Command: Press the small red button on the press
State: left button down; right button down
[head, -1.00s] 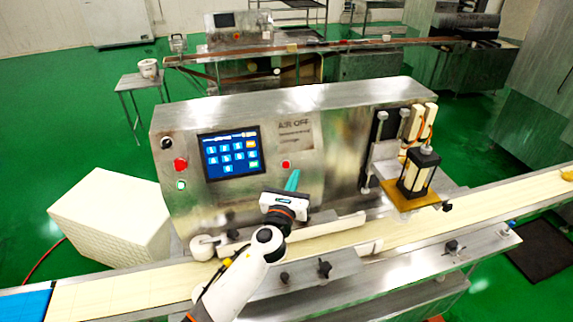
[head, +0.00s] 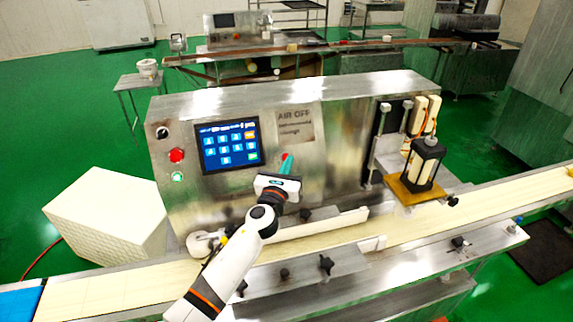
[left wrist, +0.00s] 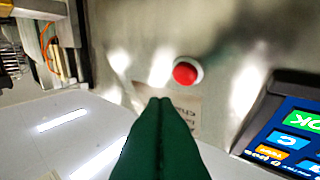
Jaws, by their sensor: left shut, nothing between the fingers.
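The small red button (head: 285,156) sits on the steel front of the press (head: 335,140), right of the touch screen. It is partly hidden by my gripper tips in the head view. In the left wrist view the button (left wrist: 185,73) is round and red with a pale ring. My left gripper (head: 287,163) has teal fingers, shut and empty, pointing up at the panel right by the button. In the left wrist view its fingertips (left wrist: 161,101) lie just below and left of the button, without overlapping it. My right gripper is not in view.
A touch screen (head: 228,146) and a larger red knob (head: 177,155) are on the panel to the left. A conveyor belt (head: 457,207) runs along the press front below my arm. A black-framed unit on a tan plate (head: 415,190) stands at the right.

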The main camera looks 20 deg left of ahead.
pick_arm(q)
jog(key=shift+w+a+f, duration=0.35)
jog(key=shift+w+a, duration=0.05)
jog(key=shift+w, duration=0.2)
jog(key=shift+b, duration=0.4)
dwell(1.3)
jog(key=shift+w+a+f, duration=0.15)
jog(key=shift+w+a, duration=0.05)
jog(key=shift+w, duration=0.1)
jog(key=shift+w+a+f+b, duration=0.15)
jog(key=shift+w+a+b, duration=0.1)
jog(key=shift+b, duration=0.25)
dwell(0.6)
jog(key=shift+d, duration=0.1)
jog(key=shift+s+d+r+p, duration=0.3)
jog(key=shift+s+p, duration=0.25)
jog(key=shift+p, duration=0.05)
